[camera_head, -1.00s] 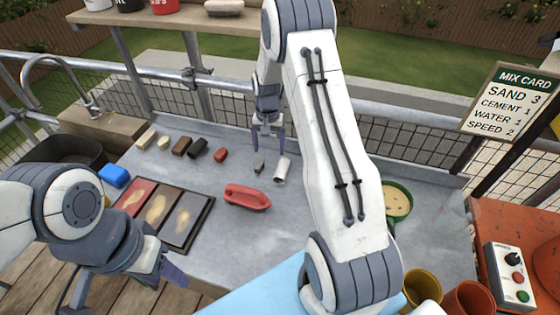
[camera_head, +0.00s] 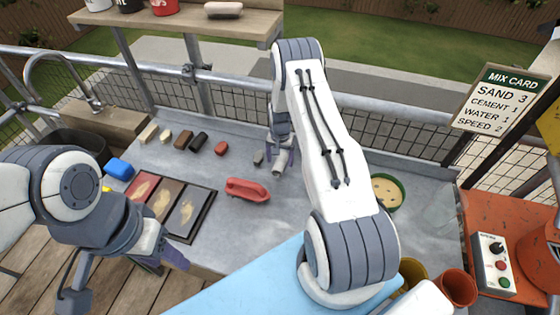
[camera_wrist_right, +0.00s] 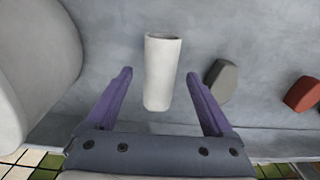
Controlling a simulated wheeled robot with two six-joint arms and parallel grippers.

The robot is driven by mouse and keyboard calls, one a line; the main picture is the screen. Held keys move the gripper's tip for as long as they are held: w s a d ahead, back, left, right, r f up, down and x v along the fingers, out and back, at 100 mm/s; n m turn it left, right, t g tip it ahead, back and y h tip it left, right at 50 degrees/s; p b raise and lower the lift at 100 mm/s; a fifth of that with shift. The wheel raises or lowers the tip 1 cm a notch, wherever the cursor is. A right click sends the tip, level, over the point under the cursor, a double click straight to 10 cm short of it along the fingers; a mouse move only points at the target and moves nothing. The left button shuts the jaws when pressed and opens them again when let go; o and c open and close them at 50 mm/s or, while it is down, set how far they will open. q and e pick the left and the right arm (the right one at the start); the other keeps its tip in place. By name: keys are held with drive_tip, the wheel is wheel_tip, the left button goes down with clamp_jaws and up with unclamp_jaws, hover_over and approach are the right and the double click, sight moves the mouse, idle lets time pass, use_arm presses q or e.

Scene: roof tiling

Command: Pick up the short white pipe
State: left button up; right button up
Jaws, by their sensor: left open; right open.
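The short white pipe (camera_wrist_right: 161,72) lies on the grey worktop. In the right wrist view it sits between the two purple fingers of my right gripper (camera_wrist_right: 163,80), with a gap on each side and its far end beyond the fingertips. My right gripper is open and empty. In the head view the right gripper (camera_head: 281,158) is low over the worktop and partly hides the pipe (camera_head: 277,170). My left gripper (camera_head: 125,280) is open and empty at the lower left, off the worktop's front edge.
A dark grey piece (camera_wrist_right: 222,81) lies close beside the right finger, and a red-brown piece (camera_wrist_right: 302,94) lies further right. A red boat-shaped dish (camera_head: 247,190) is in front of the pipe. A tray of coloured panels (camera_head: 206,221) lies to the left. A green bowl (camera_head: 398,190) stands to the right.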

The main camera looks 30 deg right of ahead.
drive_tip(key=shift+f, duration=0.6)
clamp_jaws()
drive_tip(key=shift+r, duration=0.15)
